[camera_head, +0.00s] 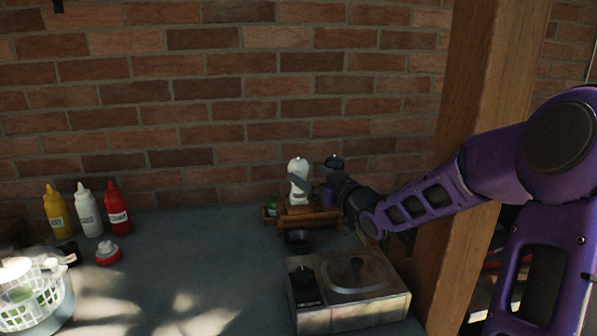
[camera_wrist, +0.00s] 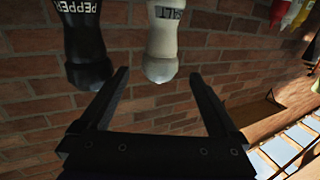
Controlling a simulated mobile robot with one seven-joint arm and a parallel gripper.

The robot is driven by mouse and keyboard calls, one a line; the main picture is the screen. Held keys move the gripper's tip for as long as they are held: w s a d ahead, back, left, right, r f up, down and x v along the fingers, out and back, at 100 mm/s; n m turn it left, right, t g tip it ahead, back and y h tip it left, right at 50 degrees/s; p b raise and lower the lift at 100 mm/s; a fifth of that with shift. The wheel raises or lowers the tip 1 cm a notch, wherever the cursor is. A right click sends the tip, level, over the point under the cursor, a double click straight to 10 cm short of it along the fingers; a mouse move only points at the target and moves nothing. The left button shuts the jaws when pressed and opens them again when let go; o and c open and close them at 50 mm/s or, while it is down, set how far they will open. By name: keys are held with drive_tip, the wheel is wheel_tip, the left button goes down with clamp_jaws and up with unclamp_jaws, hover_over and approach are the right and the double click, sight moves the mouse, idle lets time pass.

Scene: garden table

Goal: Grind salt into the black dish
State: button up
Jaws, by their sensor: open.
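The white salt grinder (camera_head: 298,171) stands upright on a small wooden rack against the brick wall. In the wrist view it appears upside down, labelled SALT (camera_wrist: 165,42), just beyond and between the fingertips. The dark pepper grinder (camera_head: 334,161) stands to its right, partly behind my gripper; the wrist view shows its PEPPER label (camera_wrist: 86,45). My gripper (camera_wrist: 159,76) is open and empty, close to the salt grinder; I cannot tell whether a finger touches it. The black dish (camera_head: 298,238) sits on the table in front of the rack.
A metal stove box (camera_head: 347,285) stands right of and in front of the dish. The wooden rack (camera_head: 310,219) is close behind the dish. Yellow (camera_head: 58,212), white (camera_head: 89,213) and red (camera_head: 117,212) bottles stand left. A white basket (camera_head: 32,294) is front left. The middle-left table is mostly clear.

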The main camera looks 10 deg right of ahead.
sight(303, 173)
drive_tip(key=x, duration=0.5)
drive_tip(key=shift+w+a, duration=0.15)
drive_tip(key=shift+w, duration=0.25)
drive_tip(key=c, duration=1.4)
drive_tip(key=shift+f+m+h+b, duration=0.25)
drive_tip(key=shift+h+b, duration=0.25)
drive_tip(key=shift+b, duration=0.55)
